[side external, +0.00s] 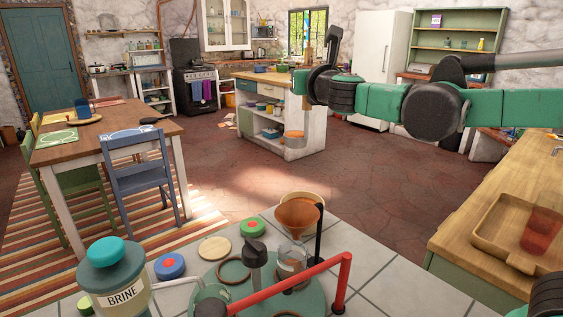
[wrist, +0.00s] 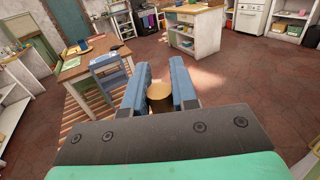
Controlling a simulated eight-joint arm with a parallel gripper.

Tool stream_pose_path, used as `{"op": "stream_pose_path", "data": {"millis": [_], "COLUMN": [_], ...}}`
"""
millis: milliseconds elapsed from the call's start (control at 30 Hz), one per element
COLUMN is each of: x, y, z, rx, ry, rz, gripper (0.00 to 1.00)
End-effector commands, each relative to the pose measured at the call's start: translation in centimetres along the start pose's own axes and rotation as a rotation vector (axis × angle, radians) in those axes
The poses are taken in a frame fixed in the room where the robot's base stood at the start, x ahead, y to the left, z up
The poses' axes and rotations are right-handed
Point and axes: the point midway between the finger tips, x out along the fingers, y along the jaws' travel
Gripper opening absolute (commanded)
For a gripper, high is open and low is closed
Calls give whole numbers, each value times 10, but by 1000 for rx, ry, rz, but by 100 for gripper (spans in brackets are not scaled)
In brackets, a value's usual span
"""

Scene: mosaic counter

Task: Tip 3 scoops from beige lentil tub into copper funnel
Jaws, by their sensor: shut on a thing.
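The copper funnel (side external: 297,216) stands on the tiled counter above a clear glass vessel (side external: 291,262). A pale beige rim (side external: 316,198) shows just behind it; whether this is the lentil tub I cannot tell. A flat round beige piece (side external: 214,248) lies left of the funnel; its contents are unclear. My gripper (side external: 302,84) is high above and beyond the funnel. In the wrist view its blue fingers (wrist: 160,84) are shut on a tan round-ended thing (wrist: 159,91). A small orange-and-grey cup (side external: 294,141) appears below the gripper, seemingly the held scoop; its contents are hidden.
A BRINE jar (side external: 115,282) is front left. Green (side external: 253,227) and blue (side external: 170,266) round pieces lie nearby. A wooden tray (side external: 492,236) is right.

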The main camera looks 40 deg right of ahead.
Motion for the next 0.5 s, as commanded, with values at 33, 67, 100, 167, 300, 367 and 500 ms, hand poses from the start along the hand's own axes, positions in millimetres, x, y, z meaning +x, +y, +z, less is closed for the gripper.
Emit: {"op": "stream_pose_path", "data": {"millis": [33, 67, 100, 167, 300, 367, 500], "x": [-16, -25, -38, -56, -90, -102, -126], "y": [7, 8, 9, 9, 4, 1, -6], "z": [0, 0, 0, 0, -2, -3, -6], "rx": [0, 0, 0, 1, 1, 1, 2], "ry": [0, 0, 0, 0, -1, -1, -1], "rz": [-25, -50, -83, -131, -225, -257, -320], "gripper": [0, 0, 0, 0, 0, 0, 0]}}
